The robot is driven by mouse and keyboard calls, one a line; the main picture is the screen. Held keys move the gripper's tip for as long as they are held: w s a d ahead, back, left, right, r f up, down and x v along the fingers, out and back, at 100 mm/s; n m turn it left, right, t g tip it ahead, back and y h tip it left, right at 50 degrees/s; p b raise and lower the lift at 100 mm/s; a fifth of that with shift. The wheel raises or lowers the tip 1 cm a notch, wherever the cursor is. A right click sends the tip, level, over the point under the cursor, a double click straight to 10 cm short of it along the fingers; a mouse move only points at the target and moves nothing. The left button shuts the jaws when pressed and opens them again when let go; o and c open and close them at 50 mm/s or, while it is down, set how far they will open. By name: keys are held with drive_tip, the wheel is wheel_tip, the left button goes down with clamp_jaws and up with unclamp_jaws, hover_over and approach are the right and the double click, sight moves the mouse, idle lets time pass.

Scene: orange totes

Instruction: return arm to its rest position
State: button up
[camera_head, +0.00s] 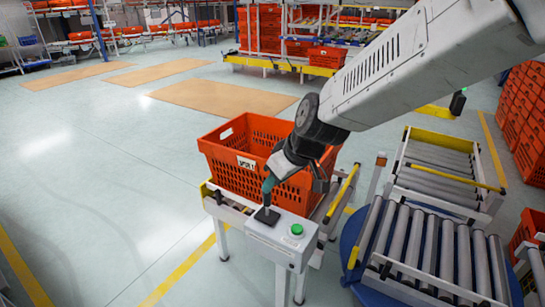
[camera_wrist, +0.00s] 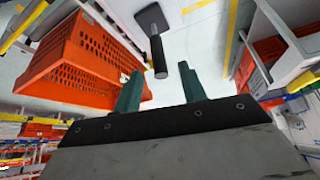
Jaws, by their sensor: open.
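My gripper (camera_head: 268,188) is at the end of the white arm, pointing down over the white control box (camera_head: 262,236) in the head view. In the wrist view its two green fingers (camera_wrist: 160,88) are apart with nothing between them. A black lever (camera_head: 267,214) on a square base stands on the box just below the fingertips. In the wrist view the lever (camera_wrist: 158,50) lies ahead of the gap between the fingers, seemingly clear of them. The arm spans from the upper right and hides part of the scene behind it.
An orange tote (camera_head: 222,165) stands on a conveyor right behind the control box, close to my gripper. A green button (camera_head: 296,230) is on the box. Roller conveyors (camera_head: 440,240) lie at right, with stacked orange totes (camera_head: 530,120) beyond. Open floor (camera_head: 100,170) is at left.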

drive_tip(key=s+d+r+m+g+h, duration=0.1)
drive_tip(key=s+d+r+m, duration=0.3)
drive_tip(key=s+d, duration=0.7)
drive_tip(key=s+d+r+m+g+h, duration=0.1)
drive_tip(key=s+d+r+m+h, duration=0.2)
drive_tip(key=s+d, duration=0.8)
drive_tip(key=shift+s+d+r+m+g, duration=0.2)
drive_tip(key=shift+s+r+m+g, duration=0.35)
drive_tip(key=shift+s, duration=1.1)
drive_tip(key=shift+r, duration=0.1)
